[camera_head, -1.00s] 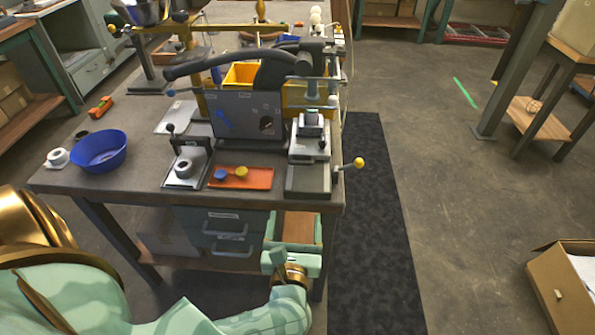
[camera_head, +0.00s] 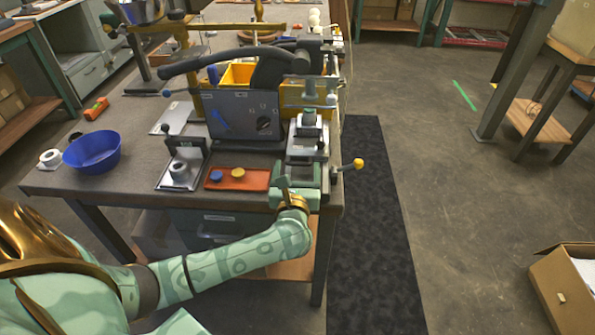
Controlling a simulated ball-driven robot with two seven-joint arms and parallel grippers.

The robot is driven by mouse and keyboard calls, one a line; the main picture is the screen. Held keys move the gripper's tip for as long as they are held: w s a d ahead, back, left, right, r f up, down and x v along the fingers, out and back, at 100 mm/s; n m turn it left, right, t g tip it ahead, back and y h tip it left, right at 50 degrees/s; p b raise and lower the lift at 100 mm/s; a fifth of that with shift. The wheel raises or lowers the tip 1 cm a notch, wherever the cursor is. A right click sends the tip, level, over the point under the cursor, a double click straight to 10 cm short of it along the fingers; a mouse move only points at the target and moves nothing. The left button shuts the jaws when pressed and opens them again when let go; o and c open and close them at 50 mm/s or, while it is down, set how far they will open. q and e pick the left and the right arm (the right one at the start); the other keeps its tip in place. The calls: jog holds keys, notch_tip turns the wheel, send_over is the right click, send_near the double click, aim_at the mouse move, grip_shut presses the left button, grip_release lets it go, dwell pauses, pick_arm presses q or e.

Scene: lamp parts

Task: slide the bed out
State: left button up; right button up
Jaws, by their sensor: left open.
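The bed is a grey metal slide (camera_head: 307,150) on the machine at the right end of the table, with a small block on top. A lever with a yellow ball knob (camera_head: 357,164) sticks out to its right. My left gripper (camera_head: 297,184) is open at the near end of the bed, with its fingers pointing away from me. The gripper hides the bed's near end, and I cannot tell whether it touches. My right gripper is out of view.
Left of the bed lie an orange tray (camera_head: 238,184) with a blue and a yellow disc, and a small black-handled press (camera_head: 181,172). A blue bowl (camera_head: 92,152) stands further left. A dark panel (camera_head: 243,117) stands behind.

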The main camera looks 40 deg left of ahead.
pick_arm(q)
jog(key=c, duration=1.2)
jog(key=shift+o, duration=0.2)
jog(key=shift+s+d, duration=0.2)
jog(key=shift+s, duration=0.05)
jog(key=p+v, duration=0.3)
jog(key=v, duration=1.2)
jog(key=shift+s, duration=0.25)
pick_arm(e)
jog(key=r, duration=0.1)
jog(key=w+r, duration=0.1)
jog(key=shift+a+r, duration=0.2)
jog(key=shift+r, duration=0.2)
pick_arm(q)
jog(key=shift+d+f, duration=0.1)
jog(key=shift+f, duration=0.05)
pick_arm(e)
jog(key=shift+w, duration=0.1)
pick_arm(q)
jog(key=o, duration=1.1)
jog(key=shift+s, duration=0.1)
jog(key=shift+o, duration=0.3)
jog(key=shift+s, duration=0.15)
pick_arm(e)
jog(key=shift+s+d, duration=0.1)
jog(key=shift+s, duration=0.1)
